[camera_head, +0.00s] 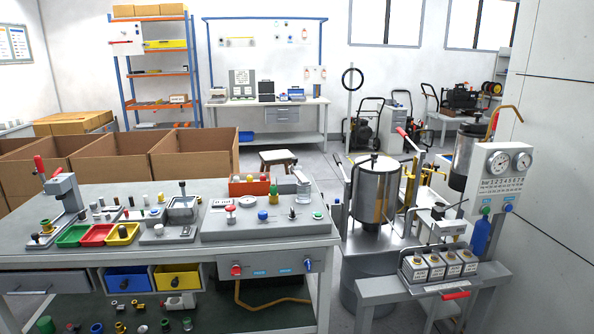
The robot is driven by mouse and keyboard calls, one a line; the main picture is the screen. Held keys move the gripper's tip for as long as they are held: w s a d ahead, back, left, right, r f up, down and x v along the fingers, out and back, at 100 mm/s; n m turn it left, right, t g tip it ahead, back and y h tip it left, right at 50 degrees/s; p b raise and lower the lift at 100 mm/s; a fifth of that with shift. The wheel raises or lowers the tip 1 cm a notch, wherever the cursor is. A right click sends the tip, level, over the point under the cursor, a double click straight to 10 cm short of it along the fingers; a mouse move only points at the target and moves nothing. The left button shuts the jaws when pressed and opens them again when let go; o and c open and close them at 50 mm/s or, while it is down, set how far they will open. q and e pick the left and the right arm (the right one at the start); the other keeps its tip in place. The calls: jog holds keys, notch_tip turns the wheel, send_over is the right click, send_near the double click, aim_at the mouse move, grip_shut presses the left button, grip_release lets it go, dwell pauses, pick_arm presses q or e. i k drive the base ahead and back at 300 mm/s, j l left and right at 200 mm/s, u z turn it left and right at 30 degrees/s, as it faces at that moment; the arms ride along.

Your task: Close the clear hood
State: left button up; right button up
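A small see-through, upright piece (301,181) stands at the back right of the grey test console (264,228) on the workbench. It looks like the clear hood, tilted up, but it is small and its hinge cannot be made out. A small glassy part (303,198) shows just below it. Neither of my grippers is in view.
The workbench (335,236) also holds yellow, green and red trays, an orange bin (249,186) and a lever press (62,205). A metal tank (376,192) and gauge panel (496,178) stand to the right. Cardboard boxes (194,152) are behind the bench.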

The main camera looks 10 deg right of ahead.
aim_at(301, 177)
jog(key=i, duration=0.9)
